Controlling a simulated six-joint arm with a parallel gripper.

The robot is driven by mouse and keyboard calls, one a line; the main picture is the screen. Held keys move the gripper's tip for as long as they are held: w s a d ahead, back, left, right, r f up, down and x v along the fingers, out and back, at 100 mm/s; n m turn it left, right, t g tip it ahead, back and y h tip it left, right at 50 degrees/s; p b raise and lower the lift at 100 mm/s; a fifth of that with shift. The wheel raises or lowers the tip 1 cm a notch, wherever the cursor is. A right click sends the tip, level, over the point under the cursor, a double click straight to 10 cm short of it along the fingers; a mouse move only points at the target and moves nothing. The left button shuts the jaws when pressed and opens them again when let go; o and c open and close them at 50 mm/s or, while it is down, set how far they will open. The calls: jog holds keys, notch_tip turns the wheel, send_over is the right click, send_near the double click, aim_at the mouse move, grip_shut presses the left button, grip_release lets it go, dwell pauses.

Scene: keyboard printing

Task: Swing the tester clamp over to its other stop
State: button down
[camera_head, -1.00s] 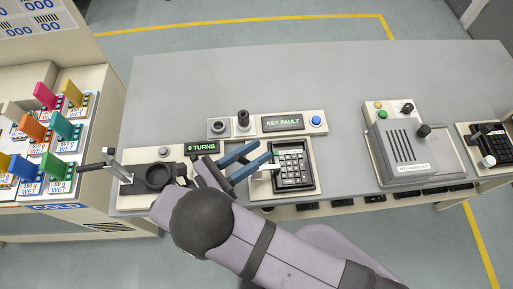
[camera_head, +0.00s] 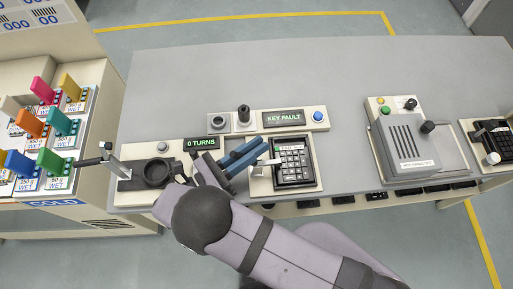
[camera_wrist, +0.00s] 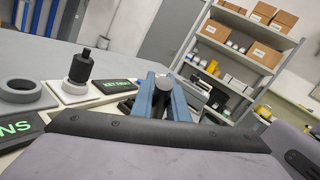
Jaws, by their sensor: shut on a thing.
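The tester (camera_head: 258,180) is a cream plate holding a dark keypad (camera_head: 294,161) in the head view. The tester clamp (camera_head: 269,162) shows as a short pale bar at the keypad's left edge. My gripper (camera_head: 262,150) has blue fingers and reaches in from the left, above that bar. The fingers are shut on the clamp's handle, seen in the wrist view as a dark rod with a round grey end (camera_wrist: 163,83). In the head view the fingers hide most of the handle. The panel behind has a green KEY FAULT display (camera_head: 283,119) and a blue button (camera_head: 318,116).
A black knob (camera_head: 243,112) stands behind my gripper. A station with a dark round cup (camera_head: 155,172), a lever and a 0 TURNS display (camera_head: 202,143) is at left. A grey box with a knob (camera_head: 411,143) stands at right. The bench behind is clear.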

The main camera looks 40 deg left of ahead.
jog(key=c, duration=1.7)
grip_release()
jog(key=b+v, duration=0.3)
jog(key=v, duration=0.4)
jog(key=shift+s, duration=0.2)
